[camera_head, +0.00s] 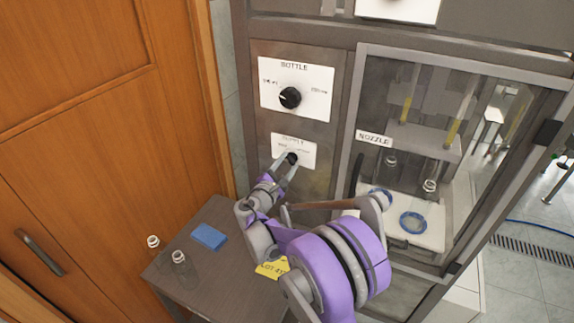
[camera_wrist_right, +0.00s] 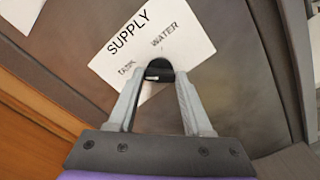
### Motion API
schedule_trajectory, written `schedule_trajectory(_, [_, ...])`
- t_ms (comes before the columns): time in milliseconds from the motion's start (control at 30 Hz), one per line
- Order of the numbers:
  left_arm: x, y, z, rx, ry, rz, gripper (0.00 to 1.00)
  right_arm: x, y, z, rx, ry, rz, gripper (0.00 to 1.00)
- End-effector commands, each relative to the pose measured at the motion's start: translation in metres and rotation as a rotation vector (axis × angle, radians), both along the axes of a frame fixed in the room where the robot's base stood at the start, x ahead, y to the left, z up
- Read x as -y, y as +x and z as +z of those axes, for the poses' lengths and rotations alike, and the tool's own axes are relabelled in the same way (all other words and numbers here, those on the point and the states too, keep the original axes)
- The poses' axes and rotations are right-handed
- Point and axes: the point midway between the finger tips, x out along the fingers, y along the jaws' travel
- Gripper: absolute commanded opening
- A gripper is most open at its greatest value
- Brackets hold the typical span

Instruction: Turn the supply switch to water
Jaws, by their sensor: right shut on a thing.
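The supply switch is a black knob (camera_head: 291,158) on the white SUPPLY label plate (camera_head: 305,146) on the machine's front panel. In the right wrist view the black knob (camera_wrist_right: 159,70) shows between my fingertips. The SUPPLY plate (camera_wrist_right: 135,45) there carries a second word at left, hard to read, and WATER at right. My right gripper (camera_head: 288,164) is at the knob, and in the wrist view its two fingers (camera_wrist_right: 160,82) are closed on the knob's sides. The fingers hide part of the knob, and I cannot tell which word it points to. My left gripper is not in view.
Above is the BOTTLE plate (camera_head: 311,92) with a black knob (camera_head: 290,97). A glazed NOZZLE cabinet stands at right. A wooden door (camera_head: 90,130) is at left.

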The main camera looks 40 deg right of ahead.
Motion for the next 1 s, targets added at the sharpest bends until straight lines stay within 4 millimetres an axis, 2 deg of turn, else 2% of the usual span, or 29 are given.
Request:
schedule_trajectory(467, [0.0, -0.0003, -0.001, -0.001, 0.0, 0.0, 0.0, -0.0001, -0.0002, -0.0004, 0.074, 0.038, 0.0, 0.0])
schedule_trajectory(1000, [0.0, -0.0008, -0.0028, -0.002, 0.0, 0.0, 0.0, -0.0002, -0.0003, -0.0006, 0.485, 0.251, 0.0, 0.0])
